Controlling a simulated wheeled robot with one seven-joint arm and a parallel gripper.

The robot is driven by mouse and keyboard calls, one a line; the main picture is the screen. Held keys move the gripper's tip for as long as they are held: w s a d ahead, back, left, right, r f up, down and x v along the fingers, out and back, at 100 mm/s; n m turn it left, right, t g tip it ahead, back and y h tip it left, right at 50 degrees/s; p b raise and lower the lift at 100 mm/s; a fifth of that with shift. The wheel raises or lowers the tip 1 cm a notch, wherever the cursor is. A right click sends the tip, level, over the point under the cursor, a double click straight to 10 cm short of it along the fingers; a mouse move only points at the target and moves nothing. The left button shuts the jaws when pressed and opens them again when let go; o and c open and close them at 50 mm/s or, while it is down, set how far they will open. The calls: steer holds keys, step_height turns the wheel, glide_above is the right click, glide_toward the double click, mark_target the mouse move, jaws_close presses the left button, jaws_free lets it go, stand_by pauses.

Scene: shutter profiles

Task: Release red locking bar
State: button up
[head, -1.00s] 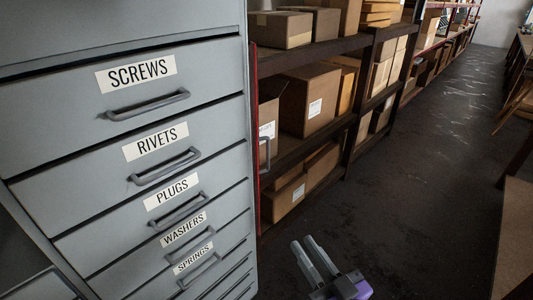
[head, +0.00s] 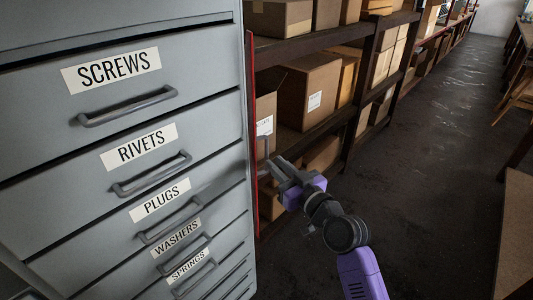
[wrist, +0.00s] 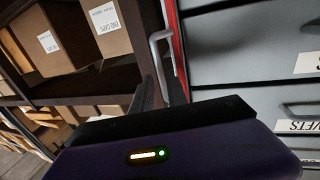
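The red locking bar (head: 251,90) runs upright along the right front edge of the grey drawer cabinet (head: 205,70). It shows as a red strip (wrist: 173,40) in the wrist view. A grey handle (wrist: 153,48) stands out from the bar; in the head view its lower part is hard to see by my gripper. My gripper (head: 274,168) is raised at this handle. In the wrist view the two dark fingers of my gripper (wrist: 159,90) are apart, with the lower part of the handle appearing between them. I cannot tell whether they touch it.
The cabinet drawers, labelled SCREWS (head: 112,70), RIVETS (head: 139,147), PLUGS (head: 160,200) and others, look shut. A dark shelf rack (head: 330,43) with cardboard boxes (head: 308,92) stands close behind my gripper. The aisle floor (head: 430,170) on the right is clear.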

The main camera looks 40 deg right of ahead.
mark_target(267, 155)
steer(key=x, duration=0.5)
steer(key=shift+w+p, duration=0.3)
steer(key=shift+w, duration=0.1)
steer(key=shift+c, duration=0.5)
jaws_close()
